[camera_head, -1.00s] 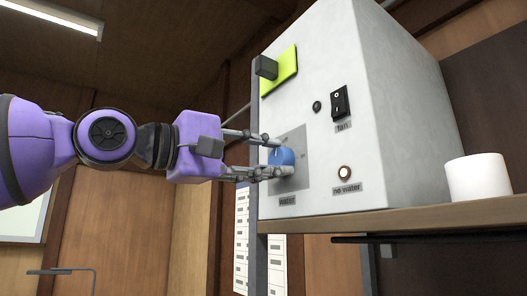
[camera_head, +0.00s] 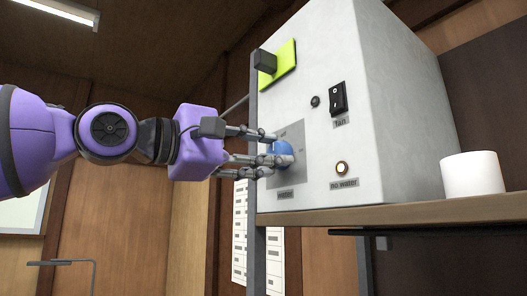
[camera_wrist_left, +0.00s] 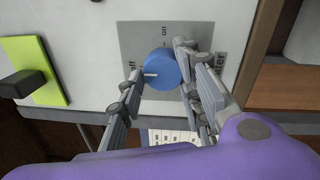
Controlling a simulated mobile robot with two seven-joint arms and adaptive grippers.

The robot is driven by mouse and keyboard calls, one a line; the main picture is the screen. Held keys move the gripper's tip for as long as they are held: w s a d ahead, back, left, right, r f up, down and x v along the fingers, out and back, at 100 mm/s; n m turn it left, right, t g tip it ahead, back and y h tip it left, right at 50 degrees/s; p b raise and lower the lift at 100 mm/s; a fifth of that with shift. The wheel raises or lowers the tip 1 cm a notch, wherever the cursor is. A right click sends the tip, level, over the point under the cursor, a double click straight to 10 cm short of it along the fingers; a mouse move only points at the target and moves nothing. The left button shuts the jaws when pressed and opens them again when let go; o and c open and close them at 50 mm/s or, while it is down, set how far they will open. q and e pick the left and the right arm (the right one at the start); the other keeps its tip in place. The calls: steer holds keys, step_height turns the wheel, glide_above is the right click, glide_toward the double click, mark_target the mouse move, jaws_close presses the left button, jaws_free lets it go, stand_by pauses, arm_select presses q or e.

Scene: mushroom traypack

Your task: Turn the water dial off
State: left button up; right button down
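The blue water dial (camera_head: 279,148) is on a grey label plate on the front of the white control box (camera_head: 309,167). In the left wrist view the dial (camera_wrist_left: 163,68) shows a white mark pointing left, toward the "off" lettering; "on" is above it. My left gripper (camera_head: 276,153) reaches in from the left with its fingers on either side of the dial. In the wrist view the fingers (camera_wrist_left: 161,66) close around it, the right one against its edge; contact at the left finger is hard to make out. My right gripper is not in view.
The box also carries a black fan switch (camera_head: 338,98), a no-water indicator (camera_head: 341,168) and a yellow-green plate with a dark block (camera_head: 266,61). It stands on a wooden shelf (camera_head: 420,207) beside a white cylinder (camera_head: 473,175). A grey post (camera_head: 253,130) runs close by my left gripper.

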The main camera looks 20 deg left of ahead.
arm_select(q)
steer(key=o, duration=0.3)
steer(key=shift+r, duration=0.5)
steer(key=shift+f, duration=0.1)
steer(key=shift+s+f, duration=0.1)
steer(key=shift+s, duration=0.05)
steer(key=v, duration=0.7)
steer(key=shift+a, duration=0.15)
steer(key=shift+s, duration=0.15)
stand_by(0.4)
